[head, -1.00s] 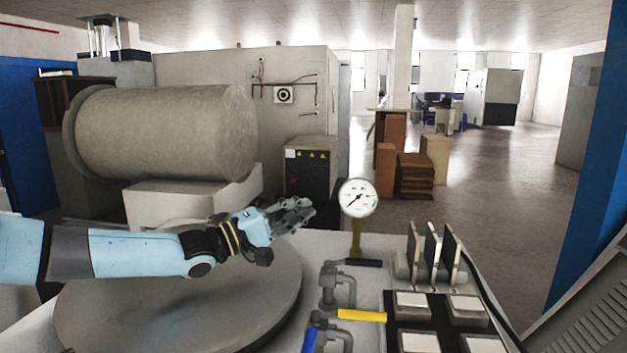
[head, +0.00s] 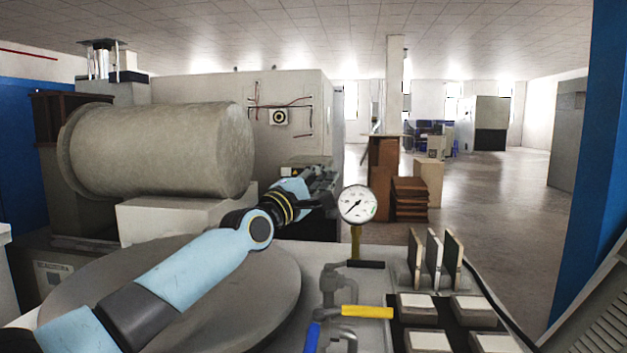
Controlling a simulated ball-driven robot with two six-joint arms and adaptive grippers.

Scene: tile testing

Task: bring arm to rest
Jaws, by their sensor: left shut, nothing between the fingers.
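My left arm comes in from the lower left and slants up to the right over the round grey disc (head: 250,298). My left gripper (head: 322,180) is at its end, in front of the dark cabinet and left of the pressure gauge (head: 356,204). It is shut with nothing in it and looks small and dark against the cabinet. It is apart from the gauge in the picture. My right gripper is not in view.
Valves with a yellow handle (head: 366,312) and a blue handle (head: 311,338) stand on the bench below the gauge. Upright tiles (head: 433,256) stand in a rack at right, with tile blocks (head: 428,341) before them.

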